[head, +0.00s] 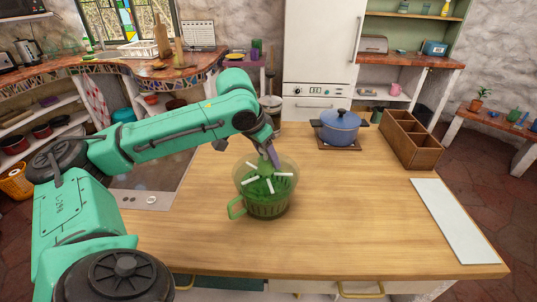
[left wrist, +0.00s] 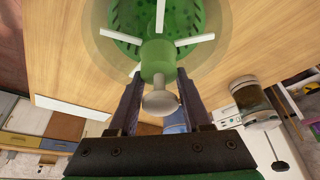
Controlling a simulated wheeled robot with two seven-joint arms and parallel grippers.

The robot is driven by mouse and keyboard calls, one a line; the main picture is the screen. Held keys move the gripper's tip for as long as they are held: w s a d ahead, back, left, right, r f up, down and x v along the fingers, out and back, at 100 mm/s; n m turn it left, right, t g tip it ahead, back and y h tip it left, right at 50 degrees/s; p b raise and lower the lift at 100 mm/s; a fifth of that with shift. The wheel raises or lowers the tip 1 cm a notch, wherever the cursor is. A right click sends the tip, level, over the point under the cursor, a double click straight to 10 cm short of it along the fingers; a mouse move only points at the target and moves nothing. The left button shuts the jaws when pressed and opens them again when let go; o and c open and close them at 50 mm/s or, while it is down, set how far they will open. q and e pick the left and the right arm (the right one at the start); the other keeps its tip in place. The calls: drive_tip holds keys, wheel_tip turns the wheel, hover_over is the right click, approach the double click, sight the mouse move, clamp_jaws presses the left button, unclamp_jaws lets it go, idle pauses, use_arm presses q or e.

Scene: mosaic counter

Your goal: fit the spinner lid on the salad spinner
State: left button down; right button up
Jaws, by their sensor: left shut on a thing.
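The salad spinner (head: 238,208) is a see-through green bowl with a side handle, upright on the wooden counter; its pale rim also shows in the left wrist view (left wrist: 101,38). The spinner lid (head: 262,188) is green with white spokes and sits within the bowl's outline; in the left wrist view the lid (left wrist: 126,18) has a green stem and a pale round knob. My left gripper (head: 271,157) comes from above, its fingers (left wrist: 159,74) shut on the lid's stem. I cannot tell whether the lid rests on the bowl or hangs just above. My right gripper is out of view.
A blue pot (head: 338,130) stands on a trivet at the back. A wooden divided box (head: 411,142) is at the back right and a white board (head: 450,220) lies along the right edge. A dark cooktop (head: 150,180) is at the left. The counter's front middle is clear.

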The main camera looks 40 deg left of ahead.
use_arm(q)
drive_tip(key=shift+p, duration=0.35)
idle(0.4)
idle(0.4)
drive_tip(key=shift+f+b, duration=0.4)
drive_tip(key=shift+f, duration=0.3)
idle(0.3)
drive_tip(key=shift+c, duration=1.3)
unclamp_jaws()
drive_tip(key=v, duration=1.4)
drive_tip(key=shift+r+p, duration=0.2)
drive_tip(key=shift+p, duration=0.25)
drive_tip(key=shift+s, duration=0.15)
drive_tip(key=shift+a, duration=0.1)
